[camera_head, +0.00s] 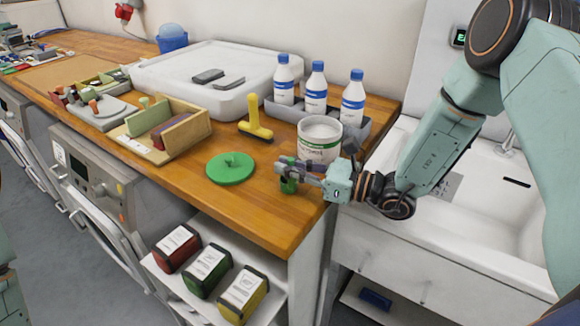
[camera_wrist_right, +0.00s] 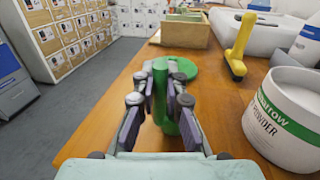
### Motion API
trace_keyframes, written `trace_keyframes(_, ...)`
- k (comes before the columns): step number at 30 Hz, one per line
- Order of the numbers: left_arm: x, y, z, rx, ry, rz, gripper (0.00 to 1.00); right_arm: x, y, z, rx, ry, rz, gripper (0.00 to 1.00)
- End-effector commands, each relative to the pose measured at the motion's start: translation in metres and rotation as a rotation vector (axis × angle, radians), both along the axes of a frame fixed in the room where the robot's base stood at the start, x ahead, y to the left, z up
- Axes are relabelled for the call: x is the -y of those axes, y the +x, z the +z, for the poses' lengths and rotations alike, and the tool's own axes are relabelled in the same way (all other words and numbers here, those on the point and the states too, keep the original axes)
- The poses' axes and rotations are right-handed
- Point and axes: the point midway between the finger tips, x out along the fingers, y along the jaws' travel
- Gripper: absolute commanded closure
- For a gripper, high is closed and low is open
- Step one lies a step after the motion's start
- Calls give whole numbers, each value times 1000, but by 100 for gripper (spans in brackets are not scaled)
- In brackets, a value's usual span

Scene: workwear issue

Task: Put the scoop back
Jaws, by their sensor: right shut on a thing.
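My right gripper (camera_head: 284,172) is shut on a small green scoop (camera_head: 288,186) near the front edge of the wooden counter. In the right wrist view the scoop (camera_wrist_right: 161,92) stands upright between the fingers, which partly hide it. I cannot tell whether its bottom touches the counter. An open white powder tub (camera_head: 319,141) with a green band stands just behind the gripper; it is also at the right of the wrist view (camera_wrist_right: 284,120). Its round green lid (camera_head: 231,169) lies flat on the counter to the left, knob up. My left gripper is out of view.
A yellow-handled brush (camera_head: 255,120) stands behind the lid. Several white bottles (camera_head: 316,90) stand in a grey tray behind the tub. A wooden box (camera_head: 172,135) is to the left, and a white sink (camera_head: 480,215) is to the right. The counter's front strip is clear.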

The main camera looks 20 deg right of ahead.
Motion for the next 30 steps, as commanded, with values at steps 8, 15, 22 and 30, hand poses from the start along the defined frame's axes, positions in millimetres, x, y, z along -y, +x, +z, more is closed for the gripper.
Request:
trace_keyframes(8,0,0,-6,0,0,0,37,0,1,-4,0,0,0,100)
trace_keyframes(15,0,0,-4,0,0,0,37,0,1,-3,-1,-1,0,71)
trace_keyframes(22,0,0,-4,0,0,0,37,0,1,-3,-1,-1,0,67)
trace_keyframes(30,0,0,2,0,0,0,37,3,-1,2,-1,1,-3,67)
